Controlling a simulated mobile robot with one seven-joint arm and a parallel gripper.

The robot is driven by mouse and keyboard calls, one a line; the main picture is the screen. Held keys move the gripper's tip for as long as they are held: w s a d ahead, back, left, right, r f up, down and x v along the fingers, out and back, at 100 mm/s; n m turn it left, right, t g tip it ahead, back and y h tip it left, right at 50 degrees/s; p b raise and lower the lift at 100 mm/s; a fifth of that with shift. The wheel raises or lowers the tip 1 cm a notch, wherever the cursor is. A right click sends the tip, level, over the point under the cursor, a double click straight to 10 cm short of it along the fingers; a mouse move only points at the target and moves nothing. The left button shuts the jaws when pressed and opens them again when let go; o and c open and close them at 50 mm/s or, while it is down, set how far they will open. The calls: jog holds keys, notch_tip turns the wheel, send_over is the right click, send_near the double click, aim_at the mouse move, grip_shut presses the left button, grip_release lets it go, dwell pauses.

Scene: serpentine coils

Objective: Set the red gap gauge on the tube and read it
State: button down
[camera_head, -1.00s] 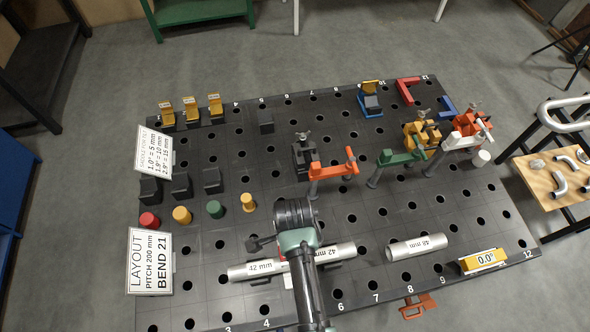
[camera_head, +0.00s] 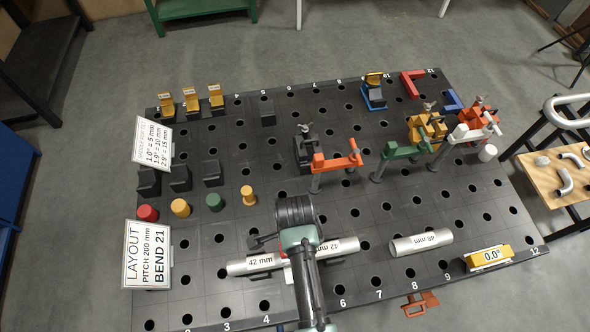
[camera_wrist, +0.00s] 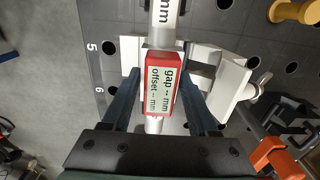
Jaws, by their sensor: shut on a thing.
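In the wrist view the red gap gauge (camera_wrist: 161,84) is between the two fingers of my gripper (camera_wrist: 161,105), which is shut on it. Its pale display reads "gap -- mm" and "offset -- mm", with dashes for numbers. A silver tube (camera_wrist: 165,20) runs in line with it, passing under it and showing again below. I cannot tell whether the gauge touches the tube. In the head view the left tube part (camera_head: 250,264) and right tube part (camera_head: 343,246) both read 42 mm. My wrist hides the gauge and the middle of the tube there.
A white block (camera_wrist: 228,80) stands beside the tube. A loose 48 mm tube (camera_head: 420,243) lies to the right, near a yellow 0.0° level (camera_head: 484,258). Orange (camera_head: 337,162), green (camera_head: 404,150) and white clamps stand behind. A layout sign (camera_head: 147,255) stands at left.

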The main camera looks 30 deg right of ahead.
jog(key=shift+f+b, duration=0.7)
jog(key=shift+f, duration=0.35)
jog(key=shift+f, duration=0.45)
jog(key=shift+c, duration=0.4)
grip_release()
notch_tip(320, 180, up, 13)
jog(key=shift+b, duration=1.05)
